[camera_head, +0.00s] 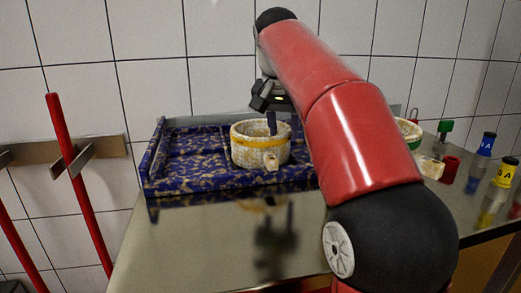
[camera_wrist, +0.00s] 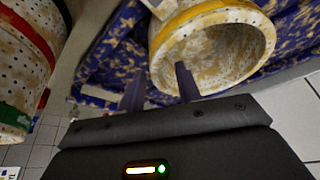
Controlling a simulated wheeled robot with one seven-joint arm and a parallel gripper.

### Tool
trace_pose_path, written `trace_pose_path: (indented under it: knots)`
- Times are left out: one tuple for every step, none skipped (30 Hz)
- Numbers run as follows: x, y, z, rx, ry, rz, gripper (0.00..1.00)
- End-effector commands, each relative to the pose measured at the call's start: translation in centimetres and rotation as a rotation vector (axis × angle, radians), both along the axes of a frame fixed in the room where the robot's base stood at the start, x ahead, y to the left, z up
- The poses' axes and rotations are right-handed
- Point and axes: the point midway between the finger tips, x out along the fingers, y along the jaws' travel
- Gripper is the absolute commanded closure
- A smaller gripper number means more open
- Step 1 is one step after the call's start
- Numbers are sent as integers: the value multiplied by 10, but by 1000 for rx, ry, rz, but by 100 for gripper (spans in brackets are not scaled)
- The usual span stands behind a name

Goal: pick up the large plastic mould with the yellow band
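The large mould with the yellow band (camera_head: 247,145) is white, mottled brown, and stands upright on the blue tray (camera_head: 165,185). A pale block-like piece (camera_head: 271,161) sits on its front side. In the wrist view the mould (camera_wrist: 200,18) fills the upper middle, its open mouth facing the camera. My gripper (camera_wrist: 160,87) is open at the rim. One finger overlaps the mouth and the other is outside the wall, over the tray. I cannot tell whether either touches. In the head view a finger points down at the mouth, and my arm hides part of the scene.
Red poles (camera_head: 80,190) lean at the left. The table front is clear.

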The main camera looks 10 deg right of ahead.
Motion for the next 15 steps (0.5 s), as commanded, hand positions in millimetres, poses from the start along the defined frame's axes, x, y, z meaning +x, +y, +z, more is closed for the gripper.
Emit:
trace_pose_path:
  knots:
    - [0,-2,-8,0,2,0,66]
    - [0,-3,-11,0,1,-1,66]
    - [0,-5,-18,0,2,0,66]
    - [0,-6,-22,1,2,-1,66]
    - [1,-8,-27,1,2,-1,66]
    - [1,-10,-33,1,2,-1,66]
    - [3,-11,-37,0,2,0,66]
    - [5,-12,-40,1,1,0,66]
    - [6,-12,-44,0,1,0,66]
    - [7,-13,-46,1,1,0,66]
    - [8,-13,-48,1,1,0,66]
    - [9,-13,-49,0,0,0,66]
    - [9,-13,-50,1,0,0,66]
    - [9,-14,-50,0,-1,1,66]
    - [9,-13,-50,0,-1,0,66]
